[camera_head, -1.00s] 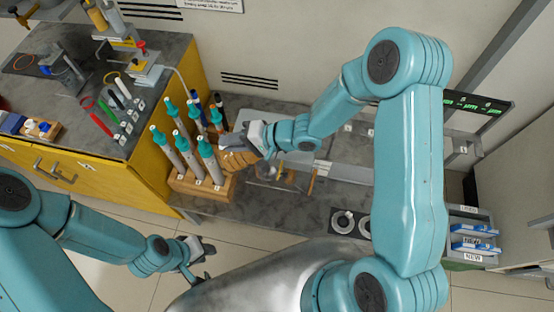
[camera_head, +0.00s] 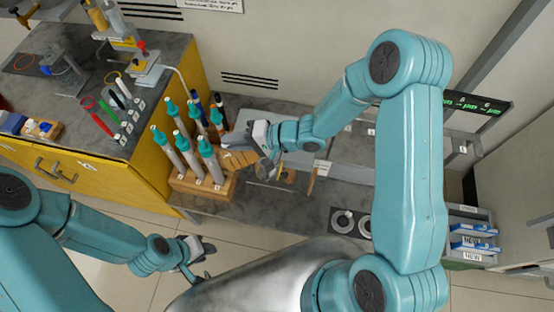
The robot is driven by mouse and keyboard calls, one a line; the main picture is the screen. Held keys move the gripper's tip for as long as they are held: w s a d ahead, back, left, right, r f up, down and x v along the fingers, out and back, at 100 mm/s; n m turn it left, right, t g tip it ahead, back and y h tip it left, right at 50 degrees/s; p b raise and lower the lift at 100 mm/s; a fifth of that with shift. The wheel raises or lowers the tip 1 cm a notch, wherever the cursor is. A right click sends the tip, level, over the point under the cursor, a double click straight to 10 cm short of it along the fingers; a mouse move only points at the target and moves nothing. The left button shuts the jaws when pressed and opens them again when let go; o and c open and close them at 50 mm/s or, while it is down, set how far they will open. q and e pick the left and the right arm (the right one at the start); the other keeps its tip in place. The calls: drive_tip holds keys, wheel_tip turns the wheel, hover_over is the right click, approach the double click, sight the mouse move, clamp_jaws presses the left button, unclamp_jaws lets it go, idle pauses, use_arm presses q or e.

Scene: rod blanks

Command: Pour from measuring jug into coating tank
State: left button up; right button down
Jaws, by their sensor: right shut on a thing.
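My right gripper (camera_head: 238,141) reaches in from the right over the back bench and is shut. Beneath it is a tan, ribbed shape (camera_head: 240,160), which looks like the measuring jug with amber contents. The gripper and wrist hide much of it, and its exact tilt is hard to read. Just right of it on the bench is a small clear and amber area (camera_head: 288,178), partly covered by my wrist. I cannot tell whether this is the coating tank. My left gripper (camera_head: 203,264) is open and empty over the floor at the lower left.
A wooden rack (camera_head: 190,188) of teal-topped rods stands close left of my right gripper. The yellow cabinet (camera_head: 155,165) is beyond it. A shelf with blue trays (camera_head: 472,243) stands far right.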

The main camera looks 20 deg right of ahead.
drive_tip(key=shift+d+r+y, duration=0.15)
drive_tip(key=shift+d+y, duration=0.35)
idle(0.4)
drive_tip(key=shift+d, duration=0.15)
drive_tip(key=shift+s+d+r+m+t+y, duration=0.1)
drive_tip(key=shift+d+m+t+y, duration=0.2)
drive_tip(key=shift+d+t+y, duration=0.1)
idle(1.9)
idle(0.7)
drive_tip(key=shift+a+r, duration=0.1)
drive_tip(key=shift+a, duration=0.25)
drive_tip(key=shift+a+f+n+g+h, duration=0.2)
drive_tip(key=shift+a+g+h, duration=0.05)
drive_tip(key=shift+a+h, duration=0.3)
drive_tip(key=shift+a+f+n+g+h, duration=0.2)
drive_tip(key=shift+a+g+h, duration=0.05)
drive_tip(key=shift+a+h, duration=0.3)
drive_tip(key=shift+d, duration=0.1)
drive_tip(key=shift+d, duration=0.1)
